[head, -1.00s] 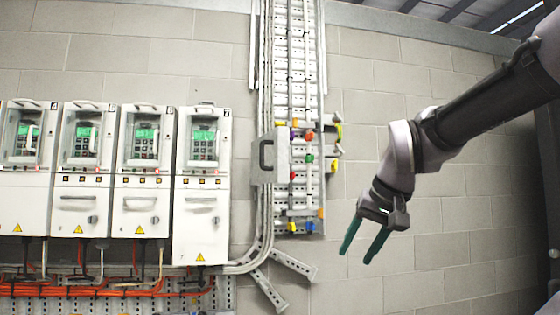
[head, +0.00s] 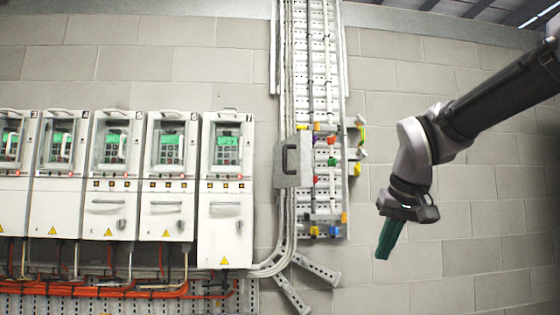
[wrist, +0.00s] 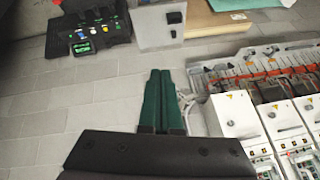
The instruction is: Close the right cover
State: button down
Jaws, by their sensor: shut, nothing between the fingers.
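A light grey cover (head: 306,160) with a dark handle (head: 290,158) sits at the left side of the vertical terminal rack (head: 327,205). It leaves the coloured terminals to its right uncovered. Whether this is the cover that the task means, I cannot tell. My gripper (head: 384,254) hangs in front of the bare wall, to the right of the rack and lower than the cover. Its green fingers are together, empty and pointing down, clear of everything. In the wrist view my gripper (wrist: 160,75) shows shut, with a grey wall behind it.
A row of white numbered drives (head: 226,205) with keypads lines the wall at left. Orange cables (head: 120,289) run below them. The block wall (head: 470,220) right of the rack is clear. The wrist view also shows a black device (wrist: 87,32) and a grey box (wrist: 158,28).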

jog(key=w+a+r+n+t+h, duration=0.1)
jog(key=w+a+r+n+h, duration=0.3)
jog(key=w, duration=0.5)
jog(key=w+a+r+n+t+h, duration=0.2)
jog(key=w+r+n, duration=0.4)
jog(key=w, duration=0.2)
jog(key=w+a+r+n+t+h, duration=0.1)
jog(key=w+a+r+n+t, duration=0.25)
jog(key=a+r, duration=0.5)
jog(key=w+a+r+n+t, duration=0.25)
jog(key=a+r+t, duration=0.2)
jog(key=a, duration=0.75)
send_near(284, 163)
jog(key=w+a+r, duration=0.2)
jog(key=w+a, duration=0.1)
jog(key=w, duration=0.2)
jog(key=d, duration=0.1)
jog(key=w+d, duration=0.2)
jog(key=shift+d+f, duration=0.15)
jog(key=shift+d, duration=0.25)
